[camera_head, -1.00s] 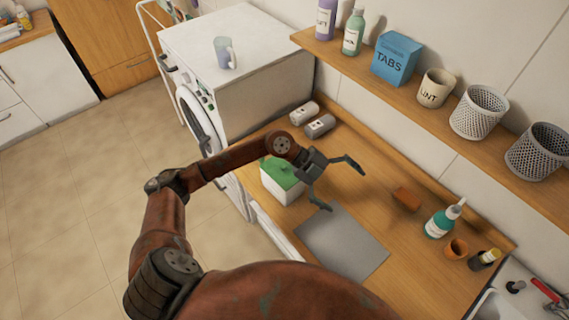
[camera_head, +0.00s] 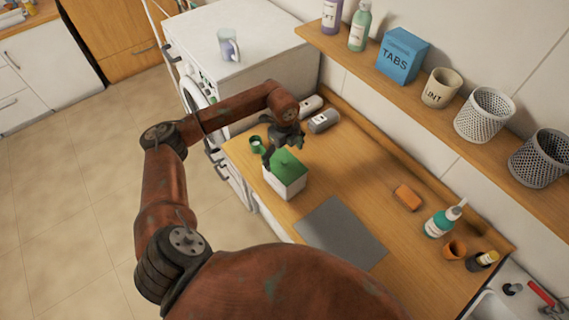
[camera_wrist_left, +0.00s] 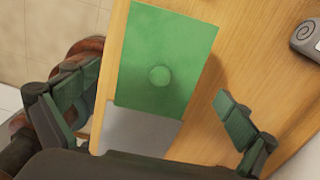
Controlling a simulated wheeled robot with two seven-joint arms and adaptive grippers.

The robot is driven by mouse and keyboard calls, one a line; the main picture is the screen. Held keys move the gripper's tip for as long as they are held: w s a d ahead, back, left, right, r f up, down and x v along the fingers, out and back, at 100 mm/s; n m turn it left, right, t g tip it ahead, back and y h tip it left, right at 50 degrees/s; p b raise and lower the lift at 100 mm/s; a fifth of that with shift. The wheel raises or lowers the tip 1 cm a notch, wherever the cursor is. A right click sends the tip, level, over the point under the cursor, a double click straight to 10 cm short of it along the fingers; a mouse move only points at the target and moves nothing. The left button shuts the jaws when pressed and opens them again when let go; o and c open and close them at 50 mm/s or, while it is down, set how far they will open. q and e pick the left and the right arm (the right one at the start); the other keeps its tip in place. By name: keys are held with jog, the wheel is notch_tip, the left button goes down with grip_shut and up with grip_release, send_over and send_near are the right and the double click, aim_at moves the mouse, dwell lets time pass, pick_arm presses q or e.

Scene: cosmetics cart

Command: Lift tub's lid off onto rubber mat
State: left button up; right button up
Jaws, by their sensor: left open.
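The white tub (camera_head: 289,187) stands on the wooden counter with its green lid (camera_head: 290,165) on top. In the left wrist view the lid (camera_wrist_left: 178,40) is a green rectangle with a round knob (camera_wrist_left: 159,76). My left gripper (camera_head: 283,150) is open and points down over the lid, partly covering its far side. In the left wrist view its fingers (camera_wrist_left: 156,82) are spread on either side of the knob, and nothing is between them. The grey rubber mat (camera_head: 342,232) lies flat and empty in front of the tub. My right gripper is not in view.
An orange block (camera_head: 408,197), pump bottle (camera_head: 440,222), terracotta pot (camera_head: 455,249) and dark bottle (camera_head: 480,262) are farther right. A shelf (camera_head: 400,90) runs above. The counter between mat and block is clear.

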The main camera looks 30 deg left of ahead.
aim_at(286, 167)
pick_arm(q)
jog(key=shift+f, duration=1.3)
jog(key=shift+d, duration=0.1)
jog(key=c, duration=1.2)
jog(key=shift+s, duration=0.1)
jog(key=c, duration=0.4)
